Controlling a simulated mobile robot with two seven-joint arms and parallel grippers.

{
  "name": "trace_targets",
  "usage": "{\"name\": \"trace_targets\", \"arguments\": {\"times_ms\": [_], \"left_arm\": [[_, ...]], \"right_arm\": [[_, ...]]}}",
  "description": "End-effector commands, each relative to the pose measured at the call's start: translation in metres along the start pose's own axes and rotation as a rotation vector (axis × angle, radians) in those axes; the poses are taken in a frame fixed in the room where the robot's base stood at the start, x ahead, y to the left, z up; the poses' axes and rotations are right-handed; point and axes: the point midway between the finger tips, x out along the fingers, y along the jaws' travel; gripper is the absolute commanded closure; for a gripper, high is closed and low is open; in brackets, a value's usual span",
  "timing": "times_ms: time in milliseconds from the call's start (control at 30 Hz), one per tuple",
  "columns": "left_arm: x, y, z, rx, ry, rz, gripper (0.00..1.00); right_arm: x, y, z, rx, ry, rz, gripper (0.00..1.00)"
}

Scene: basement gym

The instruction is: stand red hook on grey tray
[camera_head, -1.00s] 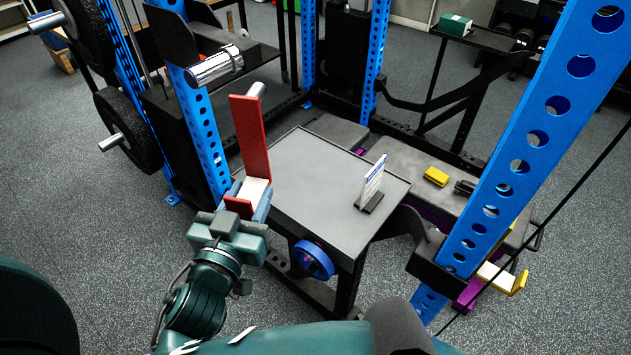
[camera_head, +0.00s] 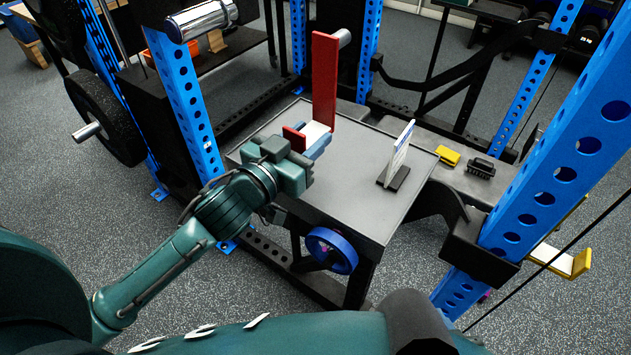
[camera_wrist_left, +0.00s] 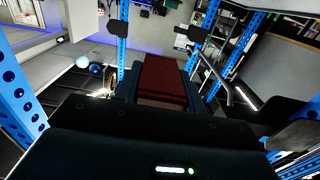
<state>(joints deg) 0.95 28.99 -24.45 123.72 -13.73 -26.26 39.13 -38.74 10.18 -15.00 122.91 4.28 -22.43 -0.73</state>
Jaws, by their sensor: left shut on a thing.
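The red hook (camera_head: 325,80) has a tall red plate, a white inner pad and a short red lip. My left gripper (camera_head: 312,143) is shut on it and holds it upright over the back left part of the grey tray (camera_head: 358,208). I cannot tell whether the hook's underside touches the tray. In the left wrist view the red hook (camera_wrist_left: 163,82) shows between the fingers, with its far parts hidden. The grey tray is the flat top of a dark stand. My right gripper is not in view.
A white card in a black holder (camera_head: 396,165) stands on the tray's right part. A blue rack upright (camera_head: 565,160) rises at the right, another (camera_head: 185,100) at the left. A yellow block (camera_head: 447,157) lies on the bench behind. The tray's front and middle are clear.

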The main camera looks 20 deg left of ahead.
Motion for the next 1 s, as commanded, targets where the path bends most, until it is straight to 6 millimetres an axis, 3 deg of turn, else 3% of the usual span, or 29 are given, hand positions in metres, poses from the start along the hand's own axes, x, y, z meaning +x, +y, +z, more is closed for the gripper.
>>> {"name": "trace_targets", "arguments": {"times_ms": [200, 467, 700, 1000], "left_arm": [[0.001, 0.0, 0.038, -0.002, 0.004, 0.002, 1.0], [0.001, 0.0, 0.057, -0.001, 0.006, 0.001, 1.0], [0.001, 0.001, 0.088, -0.002, 0.005, 0.002, 1.0], [0.001, 0.001, 0.089, 0.0, 0.007, 0.003, 1.0]], "right_arm": [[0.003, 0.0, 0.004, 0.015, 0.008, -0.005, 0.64], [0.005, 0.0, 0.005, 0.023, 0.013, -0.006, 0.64], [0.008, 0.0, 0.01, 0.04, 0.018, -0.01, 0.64], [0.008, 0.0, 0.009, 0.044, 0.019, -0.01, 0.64]]}}
